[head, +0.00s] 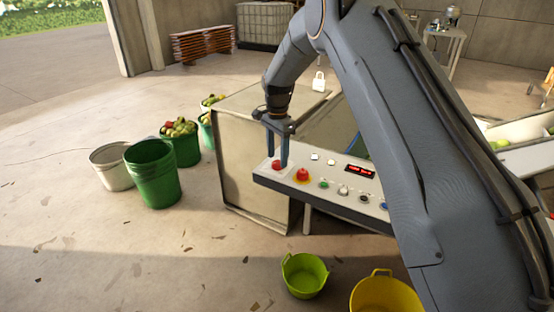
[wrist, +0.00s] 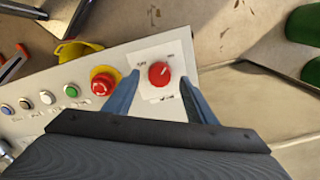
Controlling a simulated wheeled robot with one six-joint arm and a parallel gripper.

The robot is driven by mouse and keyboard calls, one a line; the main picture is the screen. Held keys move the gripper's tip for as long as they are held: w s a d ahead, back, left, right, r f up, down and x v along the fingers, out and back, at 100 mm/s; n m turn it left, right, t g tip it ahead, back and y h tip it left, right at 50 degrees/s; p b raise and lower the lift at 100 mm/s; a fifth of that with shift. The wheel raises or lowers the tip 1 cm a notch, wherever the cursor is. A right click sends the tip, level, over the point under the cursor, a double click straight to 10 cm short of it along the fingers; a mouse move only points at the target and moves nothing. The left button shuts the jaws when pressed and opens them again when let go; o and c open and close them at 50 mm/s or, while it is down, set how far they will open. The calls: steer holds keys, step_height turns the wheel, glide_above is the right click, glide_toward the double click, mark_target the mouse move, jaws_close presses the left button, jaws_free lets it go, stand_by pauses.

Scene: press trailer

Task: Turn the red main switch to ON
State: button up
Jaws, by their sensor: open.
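The red main switch (wrist: 159,74) is a round red knob with a pale pointer line, on a white plate at the end of the control panel. In the head view the switch (head: 276,165) sits at the panel's left end, partly behind the fingers. My gripper (head: 277,163) points down over it. In the wrist view my gripper (wrist: 160,90) is open, with one blue-grey finger on each side of the knob and a gap to it on both sides. I cannot tell whether the fingertips reach down to knob height.
A red mushroom button (wrist: 103,84) on a yellow ring is close beside one finger. Green (head: 324,184), white and blue buttons follow along the panel (head: 265,180). A metal cabinet (head: 235,150) stands behind. Green buckets (head: 153,172) and a yellow tub (head: 385,293) stand on the floor.

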mark_target(278, 163)
step_height(278, 163, up, 6)
steer(key=shift+b, duration=0.5)
steer(key=shift+s+d, duration=0.15)
steer(key=shift+s, duration=0.05)
steer(key=s+d+n, duration=0.3)
steer(key=s+d, duration=0.1)
steer(key=s, duration=0.9)
steer(key=s+d+n, duration=0.4)
steer(key=s+d, duration=0.1)
steer(key=s, duration=0.8)
steer(key=s+d+n, duration=0.4)
steer(key=s+d, duration=0.1)
steer(key=s, duration=0.8)
steer(key=shift+d+f, duration=0.2)
steer(key=shift+f, duration=0.15)
